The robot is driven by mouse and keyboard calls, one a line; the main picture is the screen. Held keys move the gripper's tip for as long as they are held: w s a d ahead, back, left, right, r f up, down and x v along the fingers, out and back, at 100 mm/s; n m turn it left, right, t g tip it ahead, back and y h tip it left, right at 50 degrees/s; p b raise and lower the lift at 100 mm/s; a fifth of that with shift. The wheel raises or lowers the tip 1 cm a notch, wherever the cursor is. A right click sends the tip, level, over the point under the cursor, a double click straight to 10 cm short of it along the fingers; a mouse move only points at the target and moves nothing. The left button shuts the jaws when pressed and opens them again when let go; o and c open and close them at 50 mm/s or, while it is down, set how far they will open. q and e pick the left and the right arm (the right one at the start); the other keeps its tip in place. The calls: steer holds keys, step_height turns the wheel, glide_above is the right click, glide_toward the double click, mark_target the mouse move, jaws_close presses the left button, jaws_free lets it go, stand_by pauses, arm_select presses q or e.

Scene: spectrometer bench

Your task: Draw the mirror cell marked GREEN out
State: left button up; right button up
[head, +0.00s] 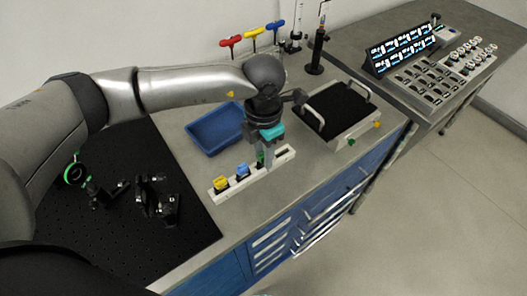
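A long white rack (250,182) stands on the grey bench. A yellow cell (221,183) and a blue cell (243,170) sit in it toward its left end. A green piece, the GREEN mirror cell (260,157), shows just beside my fingers, right of the blue one. The rack's right end has a dark, empty-looking slot. My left gripper (267,160) points down over the rack at the green cell. Its fingers hide much of that cell, and I cannot tell whether they are closed on it. My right gripper is not in view.
A blue tray (207,148) lies behind the rack. A black-topped box with white handles (324,128) stands to the right. A black breadboard (120,235) with optic mounts fills the left. Red, yellow and blue T-handled tools (252,33) stand at the back wall.

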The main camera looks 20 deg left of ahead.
arm_select(q)
jaws_close()
steer(key=shift+r, duration=0.2)
steer(key=shift+r+p, duration=1.05)
steer(key=shift+r, duration=0.45)
